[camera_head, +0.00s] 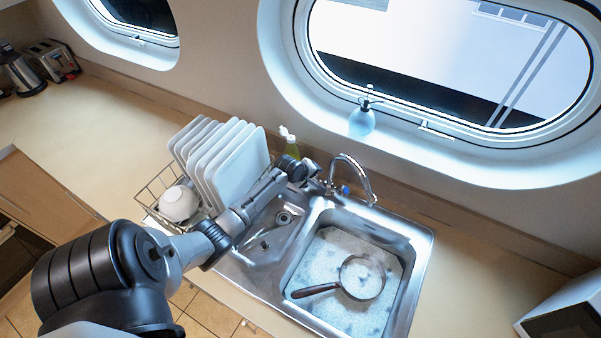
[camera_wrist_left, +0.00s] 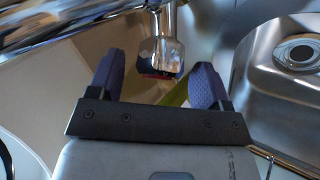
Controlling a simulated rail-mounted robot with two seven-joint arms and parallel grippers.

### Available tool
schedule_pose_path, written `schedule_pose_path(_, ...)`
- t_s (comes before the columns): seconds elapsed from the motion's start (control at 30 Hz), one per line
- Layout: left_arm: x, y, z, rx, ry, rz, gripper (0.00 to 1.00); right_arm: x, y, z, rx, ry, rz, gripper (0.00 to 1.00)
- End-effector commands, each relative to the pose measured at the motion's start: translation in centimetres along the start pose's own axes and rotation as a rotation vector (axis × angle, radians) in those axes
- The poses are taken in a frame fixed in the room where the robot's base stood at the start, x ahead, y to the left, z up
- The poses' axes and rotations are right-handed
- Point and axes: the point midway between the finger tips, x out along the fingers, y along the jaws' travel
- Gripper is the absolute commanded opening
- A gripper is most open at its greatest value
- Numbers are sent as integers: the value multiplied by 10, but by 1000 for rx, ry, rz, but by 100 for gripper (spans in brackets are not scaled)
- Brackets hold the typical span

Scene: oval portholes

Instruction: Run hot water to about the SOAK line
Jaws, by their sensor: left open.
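The chrome tap (camera_head: 352,170) stands behind the sink, its spout curving over the right basin (camera_head: 413,262). A blue-marked handle (camera_head: 345,189) shows on its right side. My left gripper (camera_head: 308,172) is at the tap's left side. In the left wrist view my left gripper (camera_wrist_left: 159,65) is open, and a chrome tap handle with a red mark (camera_wrist_left: 161,48) lies between or just beyond its fingers; contact cannot be told. A pan (camera_head: 362,277) with a dark handle lies in the right basin. No stream shows under the spout. I cannot make out a SOAK line. My right gripper is not in view.
A dish rack with white plates (camera_head: 221,160) and a white bowl (camera_head: 179,203) stands left of the sink, close to my arm. A green bottle (camera_head: 291,146) stands behind my gripper. A blue soap dispenser (camera_head: 362,122) is on the window ledge.

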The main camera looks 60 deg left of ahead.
Motion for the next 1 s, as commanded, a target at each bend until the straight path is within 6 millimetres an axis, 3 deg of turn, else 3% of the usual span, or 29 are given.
schedule_pose_path(0.6, -99, -1, 1, 2, 2, 1, 72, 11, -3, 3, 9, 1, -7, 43)
schedule_pose_path(1.0, -125, 0, 0, 0, 1, 0, 72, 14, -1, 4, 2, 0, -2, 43)
